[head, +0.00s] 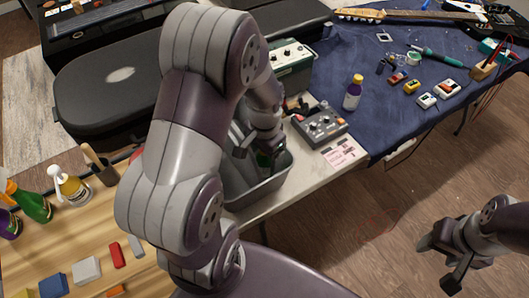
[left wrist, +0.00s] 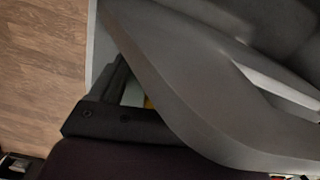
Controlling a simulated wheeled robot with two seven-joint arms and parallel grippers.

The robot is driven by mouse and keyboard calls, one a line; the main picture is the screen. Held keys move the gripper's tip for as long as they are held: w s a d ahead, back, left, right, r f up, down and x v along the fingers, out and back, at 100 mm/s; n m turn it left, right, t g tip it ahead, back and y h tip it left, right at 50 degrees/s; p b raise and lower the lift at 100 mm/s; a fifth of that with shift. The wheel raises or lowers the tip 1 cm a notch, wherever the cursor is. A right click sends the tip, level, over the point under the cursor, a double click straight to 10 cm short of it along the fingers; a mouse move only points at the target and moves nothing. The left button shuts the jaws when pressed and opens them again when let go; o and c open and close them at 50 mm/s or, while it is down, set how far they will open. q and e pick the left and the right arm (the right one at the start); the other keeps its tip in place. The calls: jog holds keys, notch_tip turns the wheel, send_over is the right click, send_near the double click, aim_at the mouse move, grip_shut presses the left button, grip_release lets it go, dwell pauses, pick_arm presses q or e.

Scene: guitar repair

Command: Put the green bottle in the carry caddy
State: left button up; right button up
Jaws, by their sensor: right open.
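The grey carry caddy (head: 240,200) stands on the pale table, partly hidden by my left arm. My left gripper (head: 262,150) is down inside the caddy. A small green patch (head: 264,159) shows at its fingers; it may be part of a green bottle, but most of it is hidden. In the left wrist view, the caddy's grey wall and handle (left wrist: 200,90) fill much of the picture, and a dark finger covers most of a small pale green and yellow patch. Whether the jaws grip it is unclear. My right gripper (head: 447,262) is open and empty over the floor.
A green spray bottle (head: 32,204) with an orange nozzle and a yellowish spray bottle (head: 70,187) stand on the wooden bench. A black guitar case (head: 110,95) lies behind.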

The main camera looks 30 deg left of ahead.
pick_arm(q)
notch_tip(320, 180, up, 12)
jog(key=shift+d+p, duration=0.1)
jog(key=shift+p, duration=0.7)
jog(key=s+d+f+n+t, duration=0.1)
jog(key=s+d+f+n, duration=0.2)
jog(key=s+d+f, duration=0.1)
jog(key=shift+s+d, duration=0.7)
jog(key=shift+d, duration=0.45)
